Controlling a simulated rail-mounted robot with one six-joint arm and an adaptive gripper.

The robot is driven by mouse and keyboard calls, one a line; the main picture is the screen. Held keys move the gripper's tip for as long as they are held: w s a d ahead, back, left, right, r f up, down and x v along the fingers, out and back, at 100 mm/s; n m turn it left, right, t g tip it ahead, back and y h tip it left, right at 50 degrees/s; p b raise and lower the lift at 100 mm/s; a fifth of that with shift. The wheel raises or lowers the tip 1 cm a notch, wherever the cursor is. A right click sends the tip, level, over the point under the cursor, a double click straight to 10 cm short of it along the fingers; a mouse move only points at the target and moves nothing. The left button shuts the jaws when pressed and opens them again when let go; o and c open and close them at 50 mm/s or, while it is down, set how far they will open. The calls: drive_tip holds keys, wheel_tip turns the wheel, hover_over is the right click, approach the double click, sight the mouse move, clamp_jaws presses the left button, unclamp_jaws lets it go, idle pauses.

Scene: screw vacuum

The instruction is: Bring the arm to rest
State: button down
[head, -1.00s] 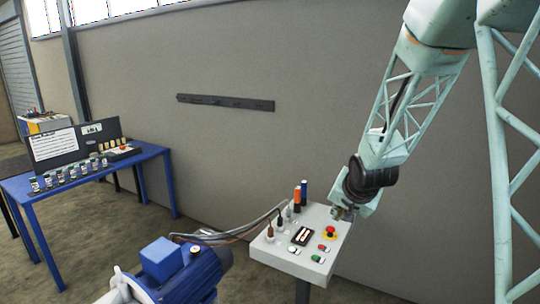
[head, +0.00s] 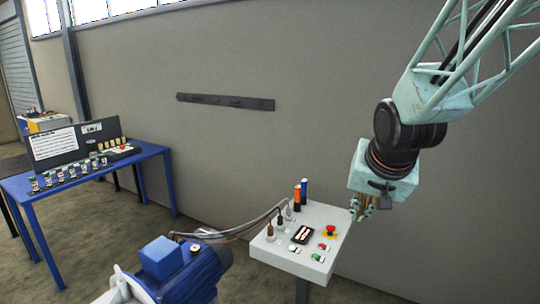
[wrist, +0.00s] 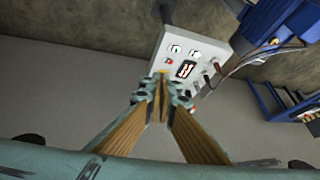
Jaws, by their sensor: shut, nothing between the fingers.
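My gripper (head: 362,211) hangs from the pale green arm at the right of the head view, above and beside the right edge of the control panel (head: 322,214). It points downward. In the wrist view my gripper (wrist: 161,84) has its fingertips together with nothing between them. The control panel (wrist: 203,35) lies beyond the fingertips there, and a gap to it cannot be judged exactly. The panel bears a red emergency button (head: 331,230), several switches and a small dark display (head: 303,235).
A blue vacuum pump (head: 190,275) stands left of the panel, joined to it by cables (head: 240,228). A blue table (head: 100,175) with a board and small jars stands at the far left. A dark rail (head: 225,102) is on the wall. Floor between is free.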

drive_tip(key=s+a+r+n+g, duration=0.1)
drive_tip(key=s+r+n, duration=0.1)
drive_tip(key=s, duration=1.6)
drive_tip(key=s+a+r+n+g+b, duration=0.1)
drive_tip(key=s+r+n, duration=0.1)
drive_tip(key=s, duration=1.6)
drive_tip(key=shift+s+r+g, duration=0.3)
drive_tip(key=shift+s+r, duration=0.1)
drive_tip(key=shift+r, duration=0.45)
drive_tip(key=shift+a, duration=0.1)
